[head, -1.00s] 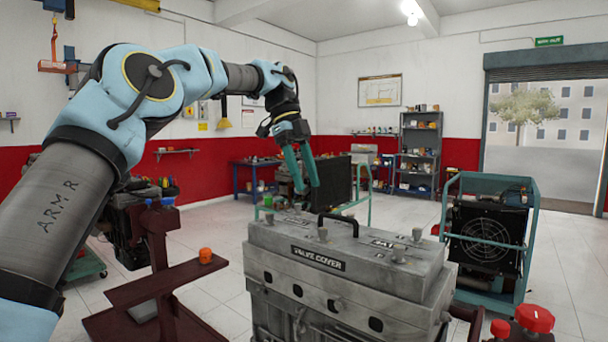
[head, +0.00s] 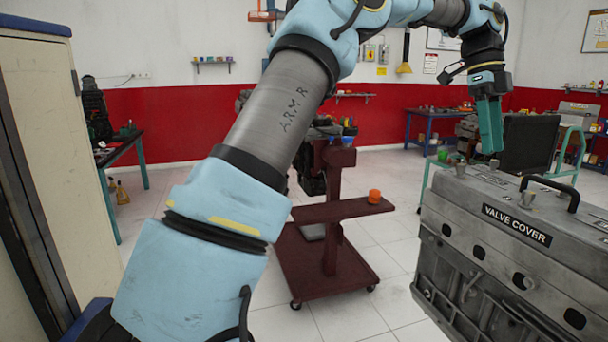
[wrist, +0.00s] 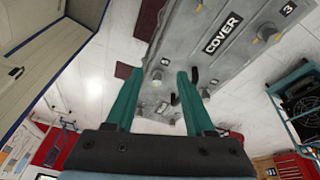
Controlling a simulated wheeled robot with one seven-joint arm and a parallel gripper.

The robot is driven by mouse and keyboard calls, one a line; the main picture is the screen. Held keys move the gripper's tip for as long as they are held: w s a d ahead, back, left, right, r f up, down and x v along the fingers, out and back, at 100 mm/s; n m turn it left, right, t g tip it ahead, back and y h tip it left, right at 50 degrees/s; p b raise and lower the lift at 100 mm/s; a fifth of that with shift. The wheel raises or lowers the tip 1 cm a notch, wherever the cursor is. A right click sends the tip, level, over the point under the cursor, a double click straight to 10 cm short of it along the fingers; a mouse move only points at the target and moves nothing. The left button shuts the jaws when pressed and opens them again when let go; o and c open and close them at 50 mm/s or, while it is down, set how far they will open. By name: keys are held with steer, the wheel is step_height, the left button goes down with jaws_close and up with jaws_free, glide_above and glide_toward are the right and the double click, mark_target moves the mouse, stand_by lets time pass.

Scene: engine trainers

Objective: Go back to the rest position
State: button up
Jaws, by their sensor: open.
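My gripper (head: 489,125) hangs from my raised arm at the upper right of the head view, its green fingers pointing down. In the wrist view my gripper (wrist: 160,98) shows two green fingers spread apart with nothing between them. The engine with the grey valve cover (head: 512,222) stands at the right of the head view. The fingers appear above or behind its far left corner; the exact gap is hard to tell. The valve cover (wrist: 215,50) also fills the upper middle of the wrist view, beyond the fingertips.
A dark red wheeled stand (head: 325,262) with an orange cap (head: 374,196) stands left of the engine. A tall beige cabinet (head: 85,150) is at the far left. A black radiator unit (head: 528,145) stands behind the engine. White tiled floor (head: 395,265) is open between stand and engine.

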steer(key=w+a+f+n+t, duration=0.1)
steer(key=w+a+f+n, duration=0.1)
steer(key=a+f+n, duration=0.4)
steer(key=w+a+f+n+t, duration=0.1)
steer(key=w+a+f+n, duration=0.15)
steer(key=a, duration=0.65)
steer(key=w+a+f+n+t, duration=0.1)
steer(key=w+a+f+n, duration=0.1)
steer(key=a+f+n, duration=0.4)
steer(key=s+a+f+n, duration=0.2)
steer(key=s+a+n, duration=0.1)
steer(key=a, duration=0.5)
steer(key=s+a+f+n+t, duration=0.1)
steer(key=s+a+f+n, duration=0.2)
steer(key=a+n, duration=0.3)
steer(key=s+a+f+n+t+y, duration=0.1)
steer(key=s+a+f+n, duration=0.2)
steer(key=a, duration=0.7)
steer(key=shift+s+a+f+n+b, duration=0.2)
steer(key=shift+s+a+n+b, duration=0.15)
steer(key=shift+s+n, duration=0.5)
steer(key=shift+w+d, duration=0.1)
steer(key=shift+w, duration=0.15)
